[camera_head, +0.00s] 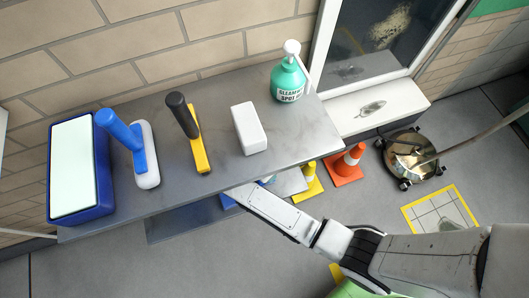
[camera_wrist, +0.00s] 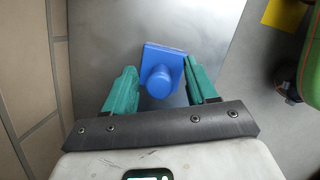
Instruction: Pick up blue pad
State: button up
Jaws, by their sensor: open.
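A blue pad (camera_wrist: 160,73) with a round knob standing on a flat base shows in the wrist view. It lies on a grey surface between my green fingers. My gripper (camera_wrist: 159,66) is open, with one finger on each side of the pad; the right finger is very close to its edge, and I cannot tell whether it touches. In the head view a bit of blue (camera_head: 228,201) shows on the lower shelf by the end of my arm. My fingers are hidden there under the upper shelf.
The upper shelf (camera_head: 230,175) holds a blue tray (camera_head: 102,165), a blue-handled white brush (camera_head: 147,155), a yellow tool with a black handle (camera_head: 200,152), a white block (camera_head: 249,128) and a green spray bottle (camera_head: 288,80). Cones (camera_head: 345,165) and a bucket (camera_head: 415,155) stand to the right.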

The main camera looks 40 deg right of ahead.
grip_shut()
dwell(0.5)
